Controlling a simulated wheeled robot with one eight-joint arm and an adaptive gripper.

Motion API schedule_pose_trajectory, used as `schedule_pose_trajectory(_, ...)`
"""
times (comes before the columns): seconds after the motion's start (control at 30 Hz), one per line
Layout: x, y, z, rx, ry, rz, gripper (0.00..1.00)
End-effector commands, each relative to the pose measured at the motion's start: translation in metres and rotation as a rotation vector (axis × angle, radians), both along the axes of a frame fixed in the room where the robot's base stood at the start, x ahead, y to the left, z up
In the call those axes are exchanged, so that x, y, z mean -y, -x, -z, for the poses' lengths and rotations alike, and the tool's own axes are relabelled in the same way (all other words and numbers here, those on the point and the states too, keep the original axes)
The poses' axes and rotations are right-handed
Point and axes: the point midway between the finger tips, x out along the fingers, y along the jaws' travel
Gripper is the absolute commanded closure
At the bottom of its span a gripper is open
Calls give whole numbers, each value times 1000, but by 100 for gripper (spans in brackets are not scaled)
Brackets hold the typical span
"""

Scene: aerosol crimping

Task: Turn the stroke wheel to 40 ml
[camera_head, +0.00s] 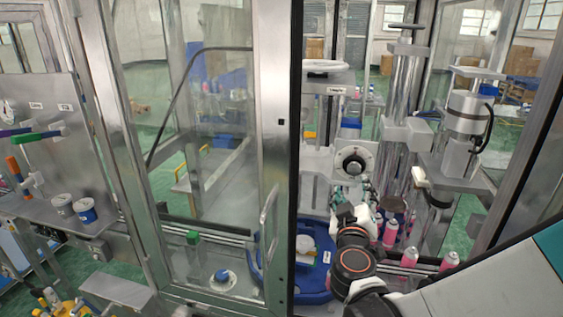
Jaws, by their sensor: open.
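A round pale dial with a dark centre knob (352,163), which looks like the stroke wheel, is on the front of the machine right of the picture's middle. Its scale and numbers are too small to read. My gripper (357,197) is open, just below the dial, with its fingers pointing up toward it. It looks apart from the dial and empty, though the exact gap is hard to tell. My wrist and arm come in from the lower right.
A glass door with a metal frame (276,130) stands left of the dial. Pink cans (390,233) stand right of my wrist. A blue tray (325,262) lies left below my arm. Metal columns (403,85) rise to the right.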

Motion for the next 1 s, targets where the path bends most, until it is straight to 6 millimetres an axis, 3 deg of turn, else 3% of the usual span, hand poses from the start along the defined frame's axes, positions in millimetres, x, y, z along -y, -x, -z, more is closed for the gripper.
schedule_pose_trajectory(0.3, 21, -62, 0, -1, 0, 3, 47)
schedule_pose_trajectory(0.5, 29, -89, 0, -1, 0, 2, 47)
schedule_pose_trajectory(0.7, 33, -102, 0, -1, 0, 1, 47)
schedule_pose_trajectory(1.0, 34, -103, 0, -1, 0, 1, 47)
